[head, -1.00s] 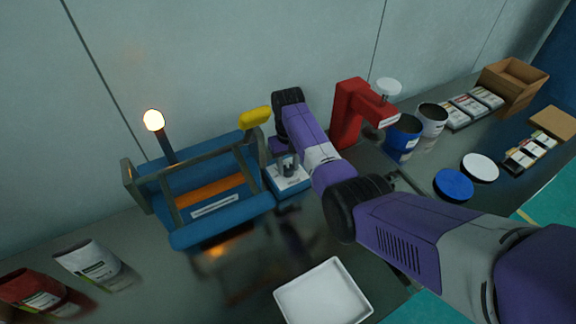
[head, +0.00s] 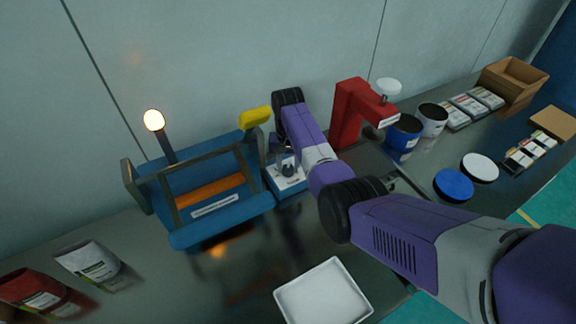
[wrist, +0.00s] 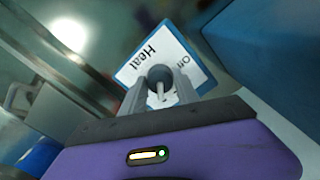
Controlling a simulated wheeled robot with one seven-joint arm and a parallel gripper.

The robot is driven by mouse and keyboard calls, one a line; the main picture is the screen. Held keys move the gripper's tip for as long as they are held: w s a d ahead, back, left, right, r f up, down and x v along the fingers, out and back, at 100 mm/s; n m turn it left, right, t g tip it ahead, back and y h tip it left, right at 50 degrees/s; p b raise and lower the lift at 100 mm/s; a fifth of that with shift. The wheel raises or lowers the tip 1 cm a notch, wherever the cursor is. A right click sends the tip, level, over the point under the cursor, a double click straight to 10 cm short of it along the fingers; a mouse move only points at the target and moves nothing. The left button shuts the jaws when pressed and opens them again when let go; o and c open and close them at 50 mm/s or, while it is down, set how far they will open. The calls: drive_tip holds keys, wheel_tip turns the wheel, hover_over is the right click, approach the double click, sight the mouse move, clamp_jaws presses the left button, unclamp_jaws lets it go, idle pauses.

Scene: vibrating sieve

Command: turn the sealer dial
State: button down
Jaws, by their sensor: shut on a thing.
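The sealer (head: 216,200) is a blue machine with an orange bar, a yellow-topped lever and a lit lamp on a post. Its dial is a dark round knob (wrist: 160,77) on a white plate (wrist: 135,70) printed "Heat" and "Off". The plate also shows in the head view (head: 289,182), beside the sealer's right end. My gripper (wrist: 160,93) is shut on the knob, one finger on each side. The fingers hide part of the knob and plate. A pale pointer mark shows on the knob's top.
A red press (head: 352,112) stands right of my arm, with a blue tub (head: 402,140) beside it. A white tray (head: 323,294) lies in front. Pouches (head: 90,262) lie at the left. The yellow lever (head: 255,117) stands close to my wrist.

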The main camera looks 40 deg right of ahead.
sight(288, 167)
drive_tip(key=c, duration=0.9)
unclamp_jaws()
drive_tip(key=shift+r, duration=0.15)
wheel_tip(288, 167, up, 8)
drive_tip(key=shift+f+b, duration=0.2)
drive_tip(key=shift+b, duration=0.45)
